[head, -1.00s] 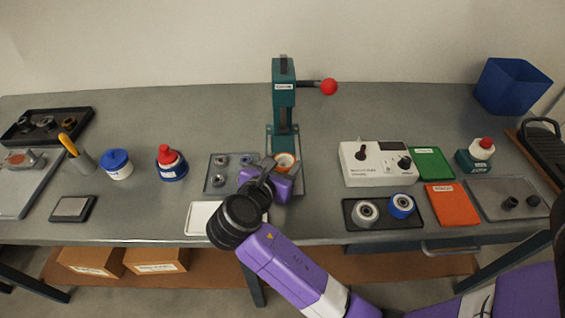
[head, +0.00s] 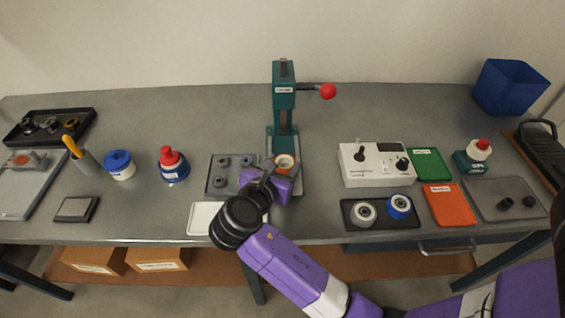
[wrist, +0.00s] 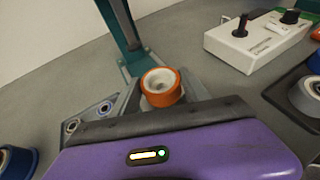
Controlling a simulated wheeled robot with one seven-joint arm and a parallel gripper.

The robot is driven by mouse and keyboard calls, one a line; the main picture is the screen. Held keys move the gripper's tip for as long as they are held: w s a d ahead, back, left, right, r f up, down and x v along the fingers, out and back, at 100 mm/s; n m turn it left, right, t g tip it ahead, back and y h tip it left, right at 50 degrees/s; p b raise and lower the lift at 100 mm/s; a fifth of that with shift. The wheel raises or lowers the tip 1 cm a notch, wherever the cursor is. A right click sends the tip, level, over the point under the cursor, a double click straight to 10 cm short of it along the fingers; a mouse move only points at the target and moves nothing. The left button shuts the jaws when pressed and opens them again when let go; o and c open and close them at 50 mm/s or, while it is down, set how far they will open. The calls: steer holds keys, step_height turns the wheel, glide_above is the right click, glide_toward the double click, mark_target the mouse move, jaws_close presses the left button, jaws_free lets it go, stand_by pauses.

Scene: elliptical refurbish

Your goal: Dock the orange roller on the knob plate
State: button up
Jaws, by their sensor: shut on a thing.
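The orange roller (head: 285,162), a ring with a pale hub, is upright at the foot of the green lever press (head: 284,98). In the wrist view the roller (wrist: 160,88) shows just beyond the dark front edge of my purple gripper. My gripper (head: 272,170) reaches in from the front and is shut on the roller; its grey fingers (wrist: 163,98) lie to either side of it. Whether the roller's underside touches the press base is hidden. I cannot tell for certain which surface is the knob plate; a white control box with knobs (head: 377,177) stands to the right.
A grey tray with several small round parts (head: 213,188) is left of my gripper, and a white tray (head: 202,219) is in front. A dark tray (head: 381,222) holds a grey-white roller (head: 363,212) and a blue roller (head: 399,206). Bottles stand left; the table between them and the press's back is clear.

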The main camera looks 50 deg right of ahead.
mark_target(280, 170)
steer(key=shift+f, duration=0.55)
stand_by(0.4)
steer(key=o, duration=1.1)
steer(key=shift+s+a+r+p, duration=0.1)
steer(key=shift+a+r+p, duration=0.15)
steer(key=shift+a+p, duration=0.2)
steer(key=p+v, duration=0.3)
steer(key=shift+s+a+r, duration=0.1)
steer(key=shift+a+r, duration=0.05)
steer(key=shift+a, duration=0.05)
steer(key=shift+p+v, duration=2.75)
steer(key=shift+v, duration=0.45)
